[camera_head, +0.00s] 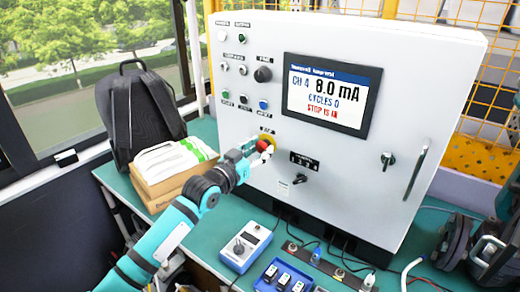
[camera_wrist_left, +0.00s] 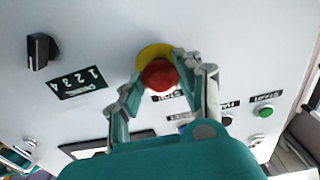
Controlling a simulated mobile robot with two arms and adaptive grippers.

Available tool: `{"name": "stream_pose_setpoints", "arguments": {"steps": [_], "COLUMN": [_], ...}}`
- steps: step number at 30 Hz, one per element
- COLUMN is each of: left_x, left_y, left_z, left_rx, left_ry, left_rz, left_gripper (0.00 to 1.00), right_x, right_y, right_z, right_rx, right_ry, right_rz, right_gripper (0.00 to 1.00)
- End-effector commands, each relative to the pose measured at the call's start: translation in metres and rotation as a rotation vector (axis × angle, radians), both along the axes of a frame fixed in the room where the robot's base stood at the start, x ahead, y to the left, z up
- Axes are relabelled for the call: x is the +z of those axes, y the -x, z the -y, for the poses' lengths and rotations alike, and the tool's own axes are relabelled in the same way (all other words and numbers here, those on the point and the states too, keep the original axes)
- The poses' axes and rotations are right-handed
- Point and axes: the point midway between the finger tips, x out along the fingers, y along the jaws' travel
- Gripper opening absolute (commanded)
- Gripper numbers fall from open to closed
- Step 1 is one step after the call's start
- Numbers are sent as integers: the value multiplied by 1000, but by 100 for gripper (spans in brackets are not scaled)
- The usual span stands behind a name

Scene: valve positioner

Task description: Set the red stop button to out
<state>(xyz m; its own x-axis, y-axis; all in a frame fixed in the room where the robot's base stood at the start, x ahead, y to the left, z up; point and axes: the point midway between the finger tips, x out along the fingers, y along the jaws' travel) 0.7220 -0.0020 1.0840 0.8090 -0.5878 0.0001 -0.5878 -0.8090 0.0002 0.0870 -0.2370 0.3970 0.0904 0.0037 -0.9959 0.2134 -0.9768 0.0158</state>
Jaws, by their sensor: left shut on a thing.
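The red stop button (camera_head: 263,146) sits on a yellow backing disc (camera_head: 269,140) low on the front of the white control cabinet (camera_head: 385,190). My left gripper (camera_head: 258,151) is at the button, its fingers on either side of the red cap and shut on it. In the left wrist view the red stop button (camera_wrist_left: 159,75) shows between the two fingers of my left gripper (camera_wrist_left: 160,72), with the yellow disc (camera_wrist_left: 155,50) behind it. The cabinet screen (camera_head: 330,95) reads "STOP IS IN". My right gripper is not in view.
Buttons and a black knob (camera_head: 262,74) are above the stop button. A black selector (camera_head: 299,179) is at its right. A cardboard box (camera_head: 172,185) and black backpack (camera_head: 140,112) stand left of the cabinet. A blue-white meter (camera_head: 245,247) lies on the green bench in front.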

Motion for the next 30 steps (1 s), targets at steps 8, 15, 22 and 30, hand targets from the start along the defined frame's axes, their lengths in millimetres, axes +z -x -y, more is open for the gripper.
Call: {"name": "stream_pose_setpoints", "arguments": {"steps": [8,15,22,30], "left_x": [-2,-2,-2,-3], "left_y": [2,2,3,29], "left_z": [-2,-1,-2,-22], "left_rx": [0,0,0,1], "left_ry": [-2,-2,-2,-2], "left_rz": [-3,-3,-2,-3], "left_gripper": [36,61,61,61], "right_x": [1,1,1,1], "right_y": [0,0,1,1], "right_z": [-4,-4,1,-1], "right_rx": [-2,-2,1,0], "right_ry": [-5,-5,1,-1], "right_rz": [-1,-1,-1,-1], "right_gripper": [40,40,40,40]}}
